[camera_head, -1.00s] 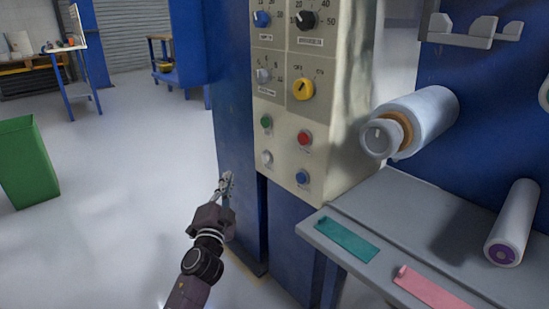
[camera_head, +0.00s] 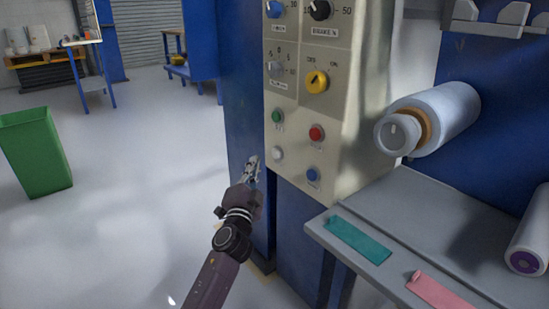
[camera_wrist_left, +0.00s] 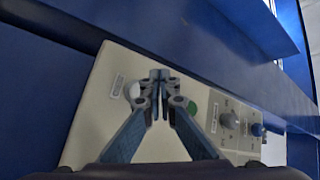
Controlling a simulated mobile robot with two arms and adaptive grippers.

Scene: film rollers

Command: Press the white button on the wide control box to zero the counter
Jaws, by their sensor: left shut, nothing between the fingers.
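The wide control box (camera_head: 345,150) is cream-coloured and mounted on a blue machine. Its white button (camera_head: 277,154) is at the lower left of the panel, below a green button (camera_head: 276,116) and left of a blue one (camera_head: 312,174). My left gripper (camera_head: 252,161) is shut and empty, just left of the white button in the head view. In the left wrist view my left gripper's fingertips (camera_wrist_left: 159,75) meet in front of the panel, between the white button (camera_wrist_left: 133,92) and the green button (camera_wrist_left: 191,107). Contact cannot be made out. My right gripper is out of view.
A red button (camera_head: 316,133) and a yellow knob (camera_head: 316,81) are on the same panel. A grey shelf (camera_head: 408,209) with a teal strip (camera_head: 358,240) and a pink strip (camera_head: 440,292) juts out at the right. A film roll (camera_head: 449,112) sticks out above it.

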